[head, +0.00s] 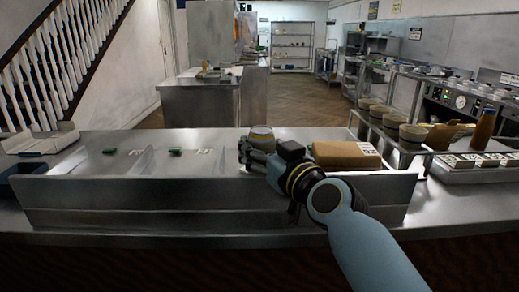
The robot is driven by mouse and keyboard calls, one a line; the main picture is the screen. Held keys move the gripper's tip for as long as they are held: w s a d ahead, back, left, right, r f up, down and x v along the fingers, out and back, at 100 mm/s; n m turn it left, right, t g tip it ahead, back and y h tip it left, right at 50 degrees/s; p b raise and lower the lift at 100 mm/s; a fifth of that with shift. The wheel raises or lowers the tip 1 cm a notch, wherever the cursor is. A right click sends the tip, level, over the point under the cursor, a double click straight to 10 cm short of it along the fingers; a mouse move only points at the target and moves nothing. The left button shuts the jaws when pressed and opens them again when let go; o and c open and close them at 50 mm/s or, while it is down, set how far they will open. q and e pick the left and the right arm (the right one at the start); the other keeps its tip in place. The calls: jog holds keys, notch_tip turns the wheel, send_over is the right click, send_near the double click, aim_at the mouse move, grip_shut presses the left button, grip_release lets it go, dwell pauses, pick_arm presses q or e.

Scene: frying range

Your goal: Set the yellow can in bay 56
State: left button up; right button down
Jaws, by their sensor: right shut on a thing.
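My right gripper (256,155) reaches in from the lower right and is shut on the yellow can (262,135). The can shows dull yellow-grey with a pale top, and its lower part is hidden behind the gripper. It is over the middle of a steel divided bin (120,190) on the counter; I cannot tell whether it touches the bin. White number labels stand at the bays, such as one label (205,150) left of the can and another label (369,149) at the right; I cannot read them surely. My left gripper is not in view.
A brown box (345,155) fills the bay right of my gripper. Small green items (108,151) lie in the left bays, which otherwise look clear. A rack with several bowls (412,132) and a brown bottle (482,130) stand at the right. A white tray (40,140) is far left.

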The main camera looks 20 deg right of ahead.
jog(key=shift+s+f, duration=0.1)
jog(key=shift+f, duration=0.4)
jog(key=c, duration=0.9)
grip_release()
jog(key=shift+f, duration=0.1)
jog(key=shift+c, duration=0.2)
jog(key=o, duration=0.4)
jog(key=shift+a+f, duration=0.1)
jog(key=shift+f, duration=0.05)
jog(key=shift+r+p, duration=0.6)
jog(key=shift+s, duration=0.25)
jog(key=shift+s+d+r+b, duration=0.15)
jog(key=shift+s+d+b, duration=0.25)
jog(key=shift+s, duration=1.45)
jog(key=shift+s+d+r+b, duration=0.1)
jog(key=shift+s+d+b, duration=0.25)
jog(key=shift+s, duration=1.5)
jog(key=shift+s+d+r+b, duration=0.2)
jog(key=shift+s+d, duration=0.35)
jog(key=shift+s, duration=1.3)
